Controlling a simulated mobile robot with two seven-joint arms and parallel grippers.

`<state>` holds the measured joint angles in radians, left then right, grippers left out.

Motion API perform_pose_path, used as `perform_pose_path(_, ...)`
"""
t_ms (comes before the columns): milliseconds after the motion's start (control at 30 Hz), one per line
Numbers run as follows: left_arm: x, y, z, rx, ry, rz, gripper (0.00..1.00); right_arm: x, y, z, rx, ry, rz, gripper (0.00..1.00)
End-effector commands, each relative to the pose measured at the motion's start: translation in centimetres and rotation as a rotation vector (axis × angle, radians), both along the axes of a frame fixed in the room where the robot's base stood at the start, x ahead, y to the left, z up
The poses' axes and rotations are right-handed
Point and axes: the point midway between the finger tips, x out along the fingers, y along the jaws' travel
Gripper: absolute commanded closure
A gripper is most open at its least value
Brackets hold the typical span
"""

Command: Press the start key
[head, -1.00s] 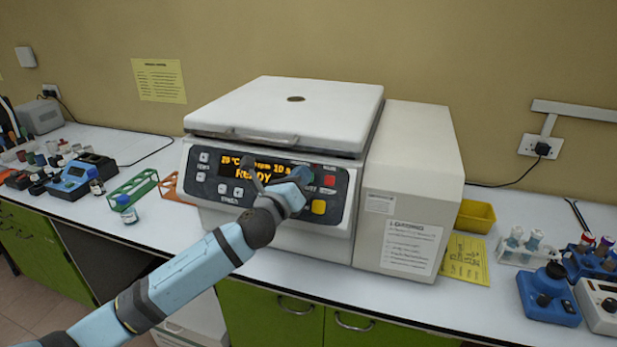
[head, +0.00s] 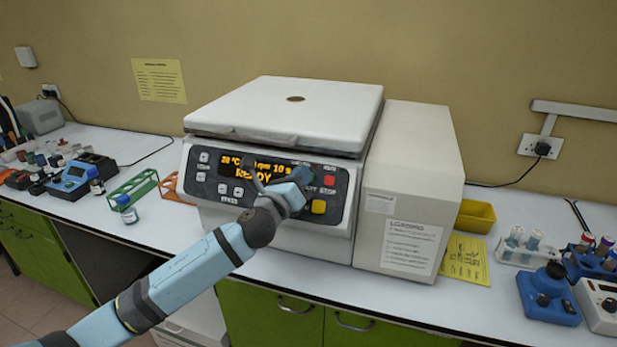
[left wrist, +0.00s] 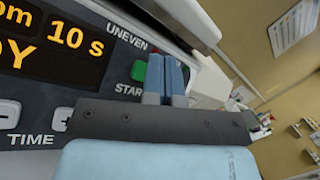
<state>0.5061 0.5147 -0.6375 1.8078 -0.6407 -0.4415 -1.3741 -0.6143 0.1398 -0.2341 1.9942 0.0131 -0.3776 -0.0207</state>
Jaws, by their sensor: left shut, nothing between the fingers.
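The centrifuge (head: 275,118) stands on the bench with its lid shut. Its panel display (head: 240,166) reads READY and 10 s in orange. My left gripper (head: 302,175) is shut and empty at the right part of the panel, covering the start key in the head view. In the left wrist view the green start key (left wrist: 138,70) shows beside the blue fingertips (left wrist: 165,72), with the label START partly cut off by them. I cannot tell whether the fingers touch the key. My right gripper is not in view.
A red key (head: 329,181) and a yellow key (head: 318,207) sit close by on the panel. A green rack (head: 133,187) and a small bottle (head: 127,212) stand to the left. A yellow tray (head: 475,216) and a tube rack (head: 522,256) are at the right.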

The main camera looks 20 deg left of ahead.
Motion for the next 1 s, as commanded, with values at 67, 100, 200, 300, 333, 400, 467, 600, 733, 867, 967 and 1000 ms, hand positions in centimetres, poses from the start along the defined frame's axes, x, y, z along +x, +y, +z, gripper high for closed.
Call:
perform_pose_path(67, 0.24, -0.01, -0.18, 0.0, 0.0, 0.0, 1.0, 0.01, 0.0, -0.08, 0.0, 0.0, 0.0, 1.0)
perform_pose_path(100, 0.36, -0.02, -0.27, 0.0, 0.0, 0.0, 1.0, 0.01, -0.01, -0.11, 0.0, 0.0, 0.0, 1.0)
perform_pose_path(200, 0.59, -0.04, -0.4, 0.001, -0.001, -0.001, 1.0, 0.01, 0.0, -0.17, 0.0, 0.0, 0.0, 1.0)
perform_pose_path(300, 0.63, -0.05, -0.39, 0.001, -0.001, -0.001, 1.0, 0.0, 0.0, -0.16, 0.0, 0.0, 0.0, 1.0)
perform_pose_path(333, 0.62, -0.05, -0.39, 0.001, -0.001, -0.001, 1.0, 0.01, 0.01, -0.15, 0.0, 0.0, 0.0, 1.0)
perform_pose_path(400, 0.62, -0.05, -0.39, 0.001, -0.001, -0.001, 1.0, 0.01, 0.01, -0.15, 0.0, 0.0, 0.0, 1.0)
perform_pose_path(467, 0.62, -0.05, -0.39, 0.0, -0.001, -0.001, 1.0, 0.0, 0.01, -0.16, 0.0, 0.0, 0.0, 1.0)
perform_pose_path(600, 0.66, -0.04, -0.42, 0.0, 0.0, 0.0, 1.0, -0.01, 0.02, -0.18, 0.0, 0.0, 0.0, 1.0)
perform_pose_path(733, 0.76, -0.05, -0.51, 0.0, 0.0, 0.0, 1.0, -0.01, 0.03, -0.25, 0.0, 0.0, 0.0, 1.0)
perform_pose_path(867, 0.9, -0.05, -0.6, 0.0, 0.0, 0.0, 1.0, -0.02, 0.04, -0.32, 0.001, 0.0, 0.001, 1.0)
perform_pose_path(967, 1.01, -0.05, -0.68, 0.0, 0.0, 0.0, 1.0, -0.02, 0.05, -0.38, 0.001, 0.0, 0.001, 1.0)
perform_pose_path(1000, 1.04, -0.05, -0.7, 0.0, 0.0, 0.0, 1.0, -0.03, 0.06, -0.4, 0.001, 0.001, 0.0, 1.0)
